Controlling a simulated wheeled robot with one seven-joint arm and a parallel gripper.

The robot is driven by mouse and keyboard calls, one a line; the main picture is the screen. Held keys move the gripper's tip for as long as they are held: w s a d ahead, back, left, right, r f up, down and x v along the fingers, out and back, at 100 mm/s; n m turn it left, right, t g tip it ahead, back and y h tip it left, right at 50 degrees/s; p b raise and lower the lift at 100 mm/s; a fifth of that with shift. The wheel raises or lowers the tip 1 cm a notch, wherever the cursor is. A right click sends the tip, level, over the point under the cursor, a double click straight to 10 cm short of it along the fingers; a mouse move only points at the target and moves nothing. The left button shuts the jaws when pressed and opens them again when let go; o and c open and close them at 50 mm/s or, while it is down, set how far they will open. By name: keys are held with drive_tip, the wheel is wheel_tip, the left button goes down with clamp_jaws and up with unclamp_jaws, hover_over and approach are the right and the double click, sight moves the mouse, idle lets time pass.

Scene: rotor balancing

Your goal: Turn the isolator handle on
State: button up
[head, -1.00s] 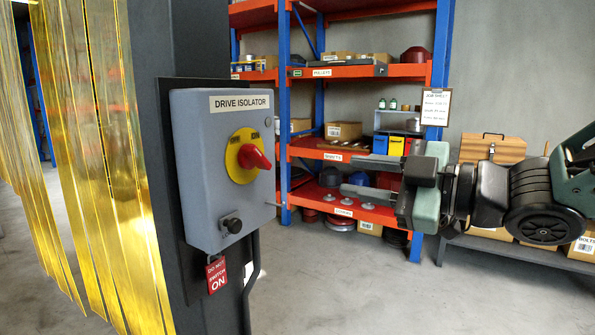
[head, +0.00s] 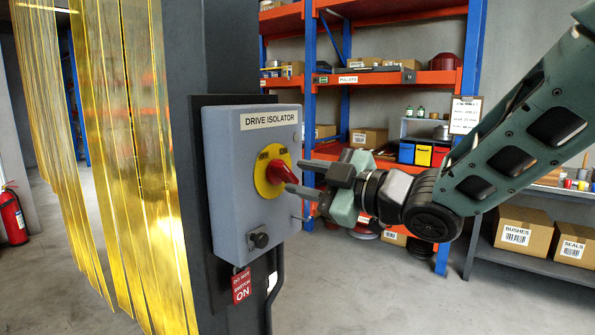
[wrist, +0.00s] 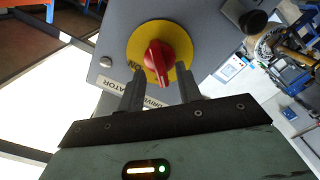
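The drive isolator (head: 235,200) is a grey box on a dark post, labelled DRIVE ISOLATOR. Its red handle (head: 281,171) sits on a round yellow plate (head: 264,184) with small lettering, and sticks out toward my gripper. In the wrist view the red handle (wrist: 157,58) is upper centre, with ON lettering beside it on the yellow plate (wrist: 138,42). My gripper (head: 294,176) is at the front of the handle. In the wrist view my gripper (wrist: 159,80) is open, one finger on each side of the handle's end, with visible gaps.
Yellow strip curtains (head: 110,150) hang at left. Shelving (head: 385,80) stands behind my arm. A fire extinguisher (head: 13,215) is far left.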

drive_tip(key=shift+x, duration=1)
clamp_jaws()
